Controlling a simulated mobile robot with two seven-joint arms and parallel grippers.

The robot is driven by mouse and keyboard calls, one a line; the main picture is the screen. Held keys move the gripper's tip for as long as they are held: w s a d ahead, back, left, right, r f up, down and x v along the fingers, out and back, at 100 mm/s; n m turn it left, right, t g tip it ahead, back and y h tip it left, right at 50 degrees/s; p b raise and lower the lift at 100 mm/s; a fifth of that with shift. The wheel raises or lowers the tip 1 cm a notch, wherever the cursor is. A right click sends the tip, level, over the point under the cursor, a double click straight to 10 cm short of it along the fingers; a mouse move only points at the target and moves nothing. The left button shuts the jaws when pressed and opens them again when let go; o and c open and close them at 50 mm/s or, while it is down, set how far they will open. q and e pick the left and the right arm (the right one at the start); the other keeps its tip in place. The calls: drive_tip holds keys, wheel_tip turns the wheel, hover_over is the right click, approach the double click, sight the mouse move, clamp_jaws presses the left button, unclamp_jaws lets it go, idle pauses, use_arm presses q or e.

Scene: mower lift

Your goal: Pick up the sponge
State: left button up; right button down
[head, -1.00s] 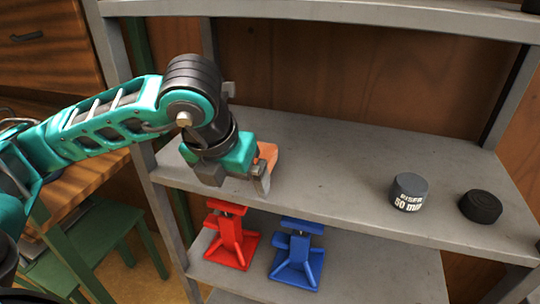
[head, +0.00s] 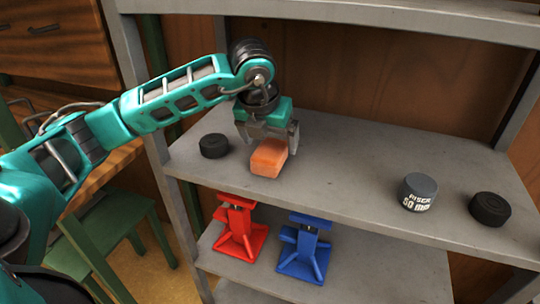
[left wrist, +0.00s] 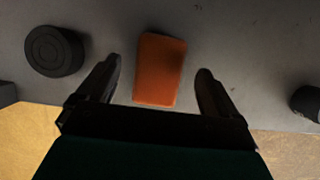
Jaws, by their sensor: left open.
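The sponge (head: 267,158) is an orange block lying on the grey middle shelf, left of its centre. It also shows in the left wrist view (left wrist: 160,70), upright in the picture and ahead of and between the two fingers. My left gripper (head: 268,140) is open just above and behind the sponge in the head view. In the left wrist view its fingertips (left wrist: 161,72) stand apart on either side of the sponge, with a gap on each side. I cannot tell whether the fingers reach down to the sponge's height. My right gripper is not in view.
A black round puck (head: 214,146) sits on the shelf left of the sponge. A grey riser cylinder (head: 419,191) and another black puck (head: 490,208) stand at the right. A red jack (head: 239,234) and a blue jack (head: 305,250) stand on the lower shelf. The middle shelf between is clear.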

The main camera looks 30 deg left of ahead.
sight(271, 146)
use_arm(q)
drive_tip(key=x, duration=0.4)
drive_tip(key=shift+f, duration=0.1)
drive_tip(key=shift+c, duration=0.4)
drive_tip(key=c, duration=1)
drive_tip(key=shift+o, duration=0.2)
drive_tip(key=shift+a, duration=0.1)
